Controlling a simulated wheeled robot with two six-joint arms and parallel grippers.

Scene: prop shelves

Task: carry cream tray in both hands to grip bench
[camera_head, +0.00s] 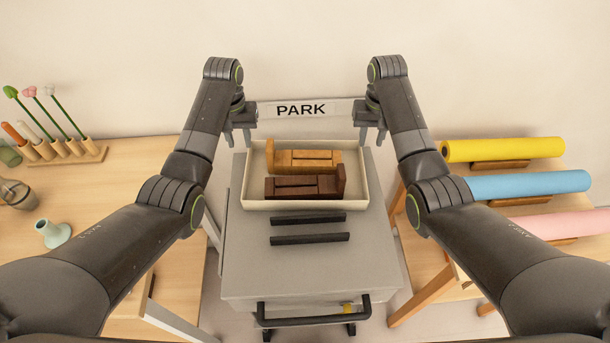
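The cream tray (302,205) sits on a grey wheeled cart top (310,270). Two wooden blocks lie in it, a light brown one (308,155) behind a dark brown one (300,187). My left gripper (238,145) is at the tray's far left corner, fingers pointing down and apart. My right gripper (371,145) is at the far right corner, also with fingers apart. Neither gripper visibly holds the tray; I cannot tell whether they touch its rim. No bench is marked as the grip bench in this view.
Two dark strips (308,228) lie on the cart in front of the tray. A PARK sign (301,109) stands behind. A left table (130,190) holds a flower rack and a pale green vase (53,234). Yellow (502,149), blue and pink rolls lie at right.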

